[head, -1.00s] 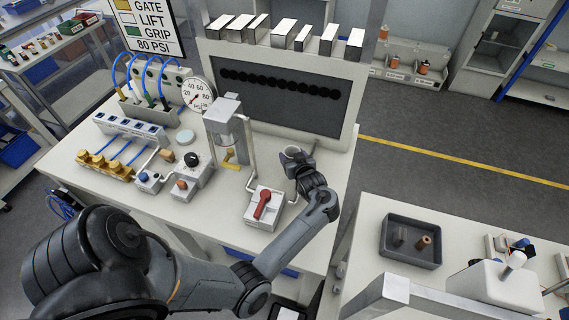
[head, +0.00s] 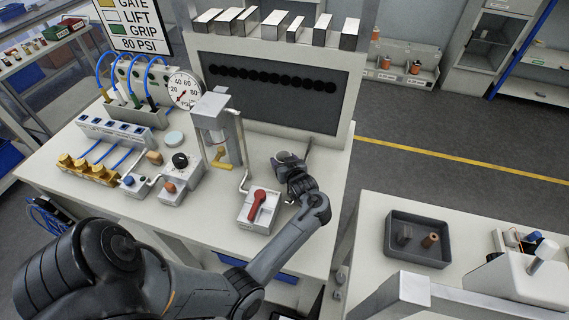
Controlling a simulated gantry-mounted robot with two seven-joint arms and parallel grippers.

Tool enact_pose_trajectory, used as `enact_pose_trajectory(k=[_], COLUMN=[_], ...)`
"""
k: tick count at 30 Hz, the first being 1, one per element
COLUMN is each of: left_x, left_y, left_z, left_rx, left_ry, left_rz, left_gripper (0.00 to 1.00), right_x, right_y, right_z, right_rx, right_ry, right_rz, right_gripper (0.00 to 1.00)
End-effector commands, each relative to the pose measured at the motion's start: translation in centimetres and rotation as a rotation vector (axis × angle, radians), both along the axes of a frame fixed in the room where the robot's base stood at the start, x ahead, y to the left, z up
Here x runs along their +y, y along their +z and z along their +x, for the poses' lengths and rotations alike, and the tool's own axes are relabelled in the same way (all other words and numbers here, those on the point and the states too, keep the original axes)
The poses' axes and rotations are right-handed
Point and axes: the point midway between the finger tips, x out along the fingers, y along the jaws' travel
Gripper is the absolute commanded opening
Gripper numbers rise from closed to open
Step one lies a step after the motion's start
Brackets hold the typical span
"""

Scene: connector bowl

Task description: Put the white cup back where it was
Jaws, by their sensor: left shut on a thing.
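My left gripper (head: 290,166) is over the right part of the bench, to the right of the red-handled valve. My right gripper is not in view.
The valve box with its red handle (head: 257,204) stands close to the left of my gripper. A clear cylinder unit (head: 216,128) with a pipe stands behind it. A pale disc (head: 174,138) lies farther left. A dark tray (head: 417,239) sits on the right table.

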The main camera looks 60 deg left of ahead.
Motion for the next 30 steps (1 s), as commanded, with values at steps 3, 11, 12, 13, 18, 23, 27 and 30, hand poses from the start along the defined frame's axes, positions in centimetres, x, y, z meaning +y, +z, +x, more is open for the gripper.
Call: enact_pose_trajectory(k=[3, 11, 12, 13, 18, 23, 27, 30], left_x=[0.0, 0.0, 0.0, 0.0, 0.0, 0.0, -0.2, -0.7], left_y=[0.1, -0.3, -0.3, -0.3, -0.3, -0.2, 0.4, 1.0], left_z=[0.0, 0.0, 0.0, 0.0, 0.0, 0.0, 0.0, 0.0], left_rx=[-0.001, 0.0, 0.0, 0.0, 0.0, 0.0, 0.0, 0.0], left_ry=[0.0, 0.0, 0.0, 0.0, 0.0, 0.0, -0.001, -0.002], left_rz=[0.001, 0.0, 0.0, 0.0, 0.0, 0.0, -0.001, -0.001], left_gripper=[0.28, 0.73, 0.79, 0.84, 0.91, 0.91, 0.91, 0.91], right_x=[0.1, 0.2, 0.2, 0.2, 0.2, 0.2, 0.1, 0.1], right_y=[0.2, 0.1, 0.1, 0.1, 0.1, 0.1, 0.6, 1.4], right_z=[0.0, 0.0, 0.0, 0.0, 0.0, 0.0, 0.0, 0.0], right_rx=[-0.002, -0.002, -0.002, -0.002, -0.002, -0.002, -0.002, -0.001], right_ry=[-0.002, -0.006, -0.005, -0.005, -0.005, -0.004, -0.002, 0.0], right_rz=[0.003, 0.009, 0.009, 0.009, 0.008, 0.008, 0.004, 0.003], right_gripper=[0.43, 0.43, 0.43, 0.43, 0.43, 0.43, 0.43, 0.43])
